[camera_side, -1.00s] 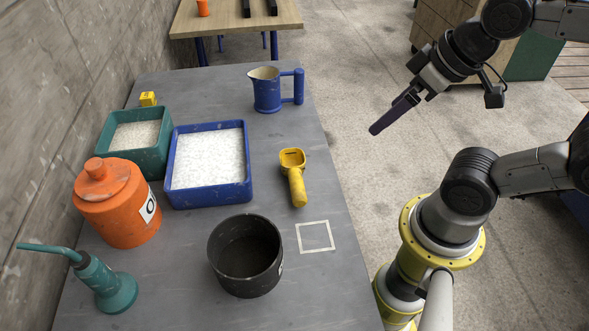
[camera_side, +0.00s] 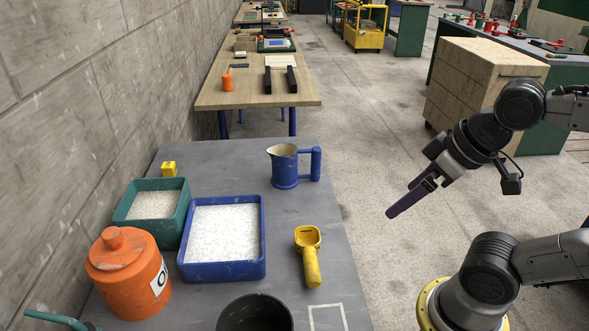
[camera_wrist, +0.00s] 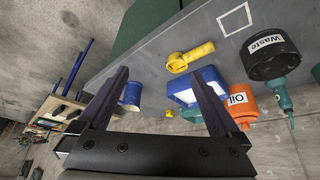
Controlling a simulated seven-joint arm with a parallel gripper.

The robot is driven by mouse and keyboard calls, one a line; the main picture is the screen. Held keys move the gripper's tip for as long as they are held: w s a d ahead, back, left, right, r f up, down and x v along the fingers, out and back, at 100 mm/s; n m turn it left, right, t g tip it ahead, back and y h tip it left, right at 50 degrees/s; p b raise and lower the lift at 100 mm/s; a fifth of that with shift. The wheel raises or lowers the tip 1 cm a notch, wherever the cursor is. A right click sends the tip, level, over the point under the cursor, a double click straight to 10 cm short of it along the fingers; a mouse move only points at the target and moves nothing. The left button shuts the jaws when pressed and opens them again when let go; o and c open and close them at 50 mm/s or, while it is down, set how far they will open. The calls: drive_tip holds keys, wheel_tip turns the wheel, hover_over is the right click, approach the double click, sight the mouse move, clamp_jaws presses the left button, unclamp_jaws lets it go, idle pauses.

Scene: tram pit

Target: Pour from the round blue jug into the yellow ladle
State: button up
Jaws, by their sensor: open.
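The round blue jug (camera_side: 284,168) stands upright near the far end of the grey table, its handle to the right and its spout to the left. The yellow ladle (camera_side: 309,256) lies on the table nearer the camera, its bowl towards the far end. My gripper (camera_side: 390,215) hangs in the air to the right of the table, apart from both. In the wrist view my gripper (camera_wrist: 160,80) is open and empty. There the jug (camera_wrist: 131,95) shows partly behind the left finger, and the ladle (camera_wrist: 188,57) lies beyond the gap between the fingers.
A blue tray (camera_side: 222,273) and a green tray (camera_side: 120,213) of white grains stand left of the ladle. An orange jar (camera_side: 128,277), a black pot (camera_side: 255,318) labelled Waste in the wrist view, and a small yellow block (camera_side: 169,169) stand around them. Table is clear between jug and ladle.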

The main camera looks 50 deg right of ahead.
sight(279, 151)
idle(0.4)
drive_tip(key=w+d+r+t, duration=0.2)
drive_tip(key=w+r+t, duration=0.2)
drive_tip(key=w, duration=0.7)
drive_tip(key=w+d+r+t, duration=0.1)
drive_tip(key=w+r+t, duration=0.3)
drive_tip(key=w, duration=0.7)
drive_tip(key=w+d+f, duration=0.3)
drive_tip(key=f, duration=0.4)
drive_tip(key=w+d+f, duration=0.2)
drive_tip(key=d+f, duration=0.1)
drive_tip(key=f, duration=0.5)
drive_tip(key=x, duration=0.7)
drive_tip(key=shift+w+d, duration=0.1)
drive_tip(key=shift+w, duration=0.15)
drive_tip(key=shift+x, duration=2.9)
drive_tip(key=shift+s+d+f, duration=0.15)
drive_tip(key=c, duration=1.5)
